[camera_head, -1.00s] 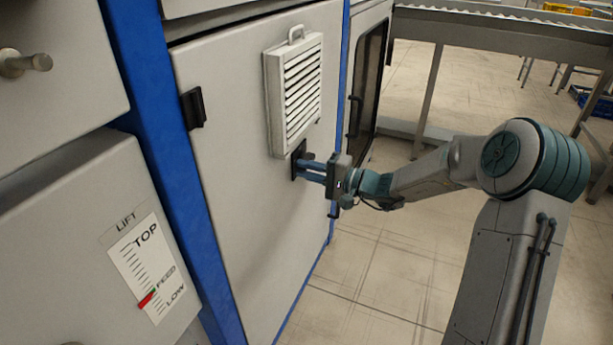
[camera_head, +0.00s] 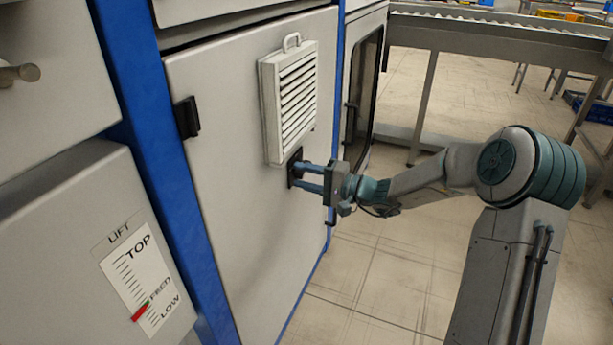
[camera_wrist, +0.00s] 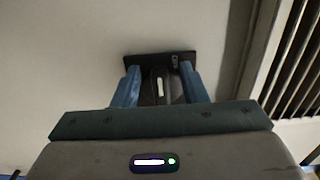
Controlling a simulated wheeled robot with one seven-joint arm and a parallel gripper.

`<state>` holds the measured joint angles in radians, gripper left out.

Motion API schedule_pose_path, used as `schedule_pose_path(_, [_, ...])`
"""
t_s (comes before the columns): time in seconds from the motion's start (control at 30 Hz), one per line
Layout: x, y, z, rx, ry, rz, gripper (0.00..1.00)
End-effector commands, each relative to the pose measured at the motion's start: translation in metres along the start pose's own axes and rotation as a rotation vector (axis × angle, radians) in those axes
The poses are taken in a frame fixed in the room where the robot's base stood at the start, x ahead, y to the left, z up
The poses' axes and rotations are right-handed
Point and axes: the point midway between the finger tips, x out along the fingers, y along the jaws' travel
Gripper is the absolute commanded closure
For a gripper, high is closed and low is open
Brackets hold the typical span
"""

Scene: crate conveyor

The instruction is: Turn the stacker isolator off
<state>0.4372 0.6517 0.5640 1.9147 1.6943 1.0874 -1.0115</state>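The isolator is a small black plate (camera_wrist: 133,59) with a dark handle (camera_wrist: 159,86) bearing a white mark, on the grey cabinet door below a louvred vent. In the head view, the isolator plate (camera_head: 295,166) is partly hidden by my fingers. My gripper (camera_head: 306,174) reaches it from the right, its two blue fingers spaced apart and pointing at the door. In the wrist view, my gripper (camera_wrist: 161,85) has one finger on each side of the handle. The fingers look open around it; whether either touches is unclear.
The louvred vent (camera_head: 292,100) juts out just above the isolator. A black latch (camera_head: 187,117) is on the door's left. A lift gauge panel (camera_head: 140,282) stands at lower left.

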Motion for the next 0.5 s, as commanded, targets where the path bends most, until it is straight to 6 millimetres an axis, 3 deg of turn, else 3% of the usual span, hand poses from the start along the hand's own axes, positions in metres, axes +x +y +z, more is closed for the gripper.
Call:
schedule_pose_path(0.27, [-0.015, -0.001, -0.001, 0.001, 0.003, 0.0, 0.61])
schedule_pose_path(0.5, [-0.068, -0.002, -0.002, 0.002, 0.007, 0.001, 0.61])
